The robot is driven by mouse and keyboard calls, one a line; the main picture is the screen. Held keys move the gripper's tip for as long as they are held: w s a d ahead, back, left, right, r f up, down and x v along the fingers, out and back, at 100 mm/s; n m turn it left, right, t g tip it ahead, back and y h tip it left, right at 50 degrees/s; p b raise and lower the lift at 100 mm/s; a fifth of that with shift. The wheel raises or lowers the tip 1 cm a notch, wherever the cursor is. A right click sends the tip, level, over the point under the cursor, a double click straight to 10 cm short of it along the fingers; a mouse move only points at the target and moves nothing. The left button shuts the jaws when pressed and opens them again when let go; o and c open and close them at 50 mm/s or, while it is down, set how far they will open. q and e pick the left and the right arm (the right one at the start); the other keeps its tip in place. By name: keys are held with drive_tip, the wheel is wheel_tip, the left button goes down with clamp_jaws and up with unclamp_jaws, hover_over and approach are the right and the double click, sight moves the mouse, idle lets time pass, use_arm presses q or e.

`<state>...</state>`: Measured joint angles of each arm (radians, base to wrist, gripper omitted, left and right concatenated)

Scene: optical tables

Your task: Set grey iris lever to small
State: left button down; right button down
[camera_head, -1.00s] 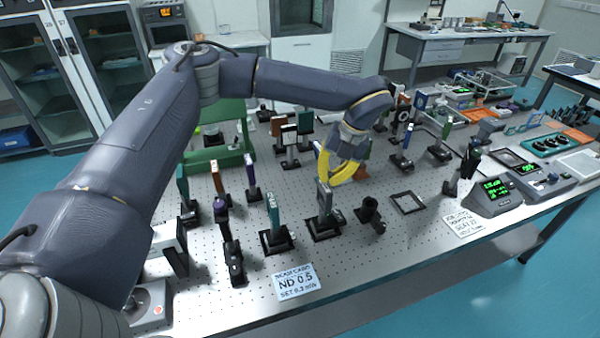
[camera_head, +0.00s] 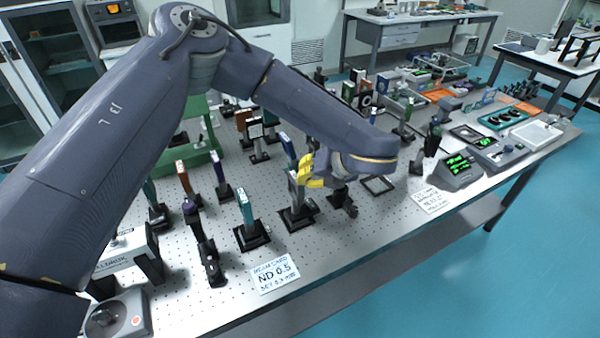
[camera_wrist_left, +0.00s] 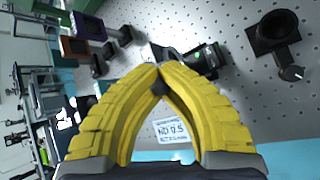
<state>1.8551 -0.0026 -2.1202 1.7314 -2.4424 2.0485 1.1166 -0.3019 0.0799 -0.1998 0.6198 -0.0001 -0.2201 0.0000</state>
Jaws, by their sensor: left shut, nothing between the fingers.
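A grey upright mount (camera_head: 296,190), which looks like the grey iris, stands on a black base near the table's front edge. My left gripper (camera_head: 304,178) is at the mount's upper right side and partly covers it. Its yellow fingers are shut with nothing between them. In the left wrist view the fingertips (camera_wrist_left: 157,72) meet just in front of the mount, whose black base (camera_wrist_left: 205,58) shows beyond them. I cannot make out the lever, nor whether the fingers touch it. My right gripper is in neither current view.
A black post holder (camera_head: 343,201) stands just right of the grey mount. A teal plate (camera_head: 245,207) on a black base stands left of it. A white ND 0.5 card (camera_head: 275,274) lies in front. A flat black frame (camera_head: 378,185) lies farther right.

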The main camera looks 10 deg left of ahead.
use_arm(q)
drive_tip(key=shift+s+d+f+t+y, duration=0.3)
drive_tip(key=shift+s+t+y, duration=0.2)
drive_tip(key=shift+t, duration=0.2)
drive_tip(key=c, duration=2.1)
unclamp_jaws()
drive_tip(key=o, duration=0.8)
drive_tip(key=v, duration=1.2)
drive_tip(key=shift+f, duration=0.2)
